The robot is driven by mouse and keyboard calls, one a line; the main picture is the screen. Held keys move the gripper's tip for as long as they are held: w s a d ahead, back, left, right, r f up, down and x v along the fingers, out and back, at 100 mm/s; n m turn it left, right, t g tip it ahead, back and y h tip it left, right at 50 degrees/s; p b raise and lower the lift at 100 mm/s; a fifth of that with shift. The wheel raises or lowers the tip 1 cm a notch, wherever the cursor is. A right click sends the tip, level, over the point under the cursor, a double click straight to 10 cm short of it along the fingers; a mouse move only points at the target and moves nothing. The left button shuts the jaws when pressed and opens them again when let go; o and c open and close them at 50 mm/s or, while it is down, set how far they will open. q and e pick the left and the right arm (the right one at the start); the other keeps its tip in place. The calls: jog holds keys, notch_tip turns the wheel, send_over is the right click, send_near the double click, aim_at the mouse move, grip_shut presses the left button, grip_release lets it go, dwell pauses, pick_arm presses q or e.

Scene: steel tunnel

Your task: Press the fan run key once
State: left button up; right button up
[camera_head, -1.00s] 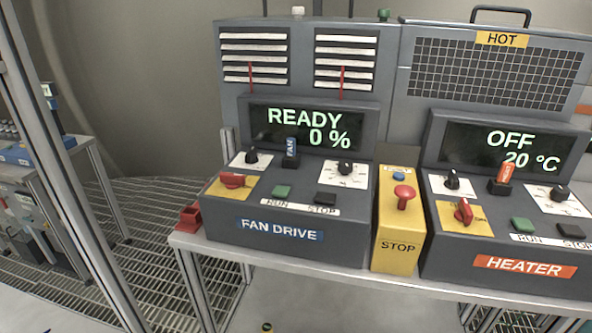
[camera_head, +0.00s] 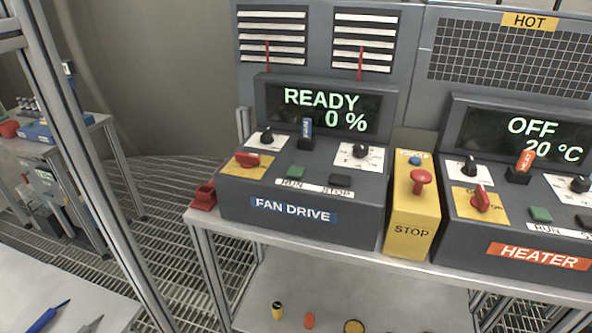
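The fan drive box (camera_head: 305,217) stands on the bench, with a blue "FAN DRIVE" label on its front. Its display (camera_head: 324,109) reads "READY 0 %". The green fan run key (camera_head: 296,172) sits above the word "RUN", left of the dark stop key (camera_head: 340,181). A red rotary switch (camera_head: 246,160) on a yellow plate is at its left. Black knobs and a blue-tagged key stand behind the run key. Neither of my grippers is in view, and nothing touches the run key.
Right of the fan drive is a yellow stop box (camera_head: 411,232) with a red mushroom button (camera_head: 421,180). The heater box (camera_head: 520,222) reads "OFF 20 °C". A metal post (camera_head: 85,165) crosses the left side. Small items stand on a lower shelf (camera_head: 350,290).

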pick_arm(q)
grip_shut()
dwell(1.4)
